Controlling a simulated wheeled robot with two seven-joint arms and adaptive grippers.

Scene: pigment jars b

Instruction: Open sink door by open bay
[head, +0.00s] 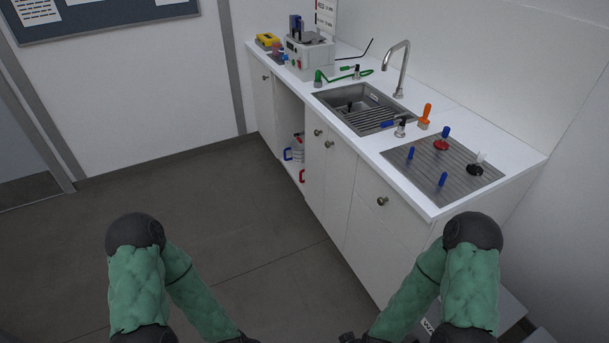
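The white sink door by the open bay (314,168) is under the sink and looks shut, with a round knob (318,132) near its top. A second white sink door (338,190) is right beside it, also shut, with its own knob (329,145). The open bay (289,112) is just left of the first door and holds containers with blue and red handles (297,148). My two green-sleeved arms reach in at the bottom of the view, well apart from the doors. Both grippers are below the picture edge.
The grey sink (325,97) with a tap (401,65) is set in the white counter. A grey ribbed mat (455,185) holds several coloured-handled tools. A drawer or door front with a knob (382,201) is nearer me. The dark floor (215,200) left of the cabinets is clear.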

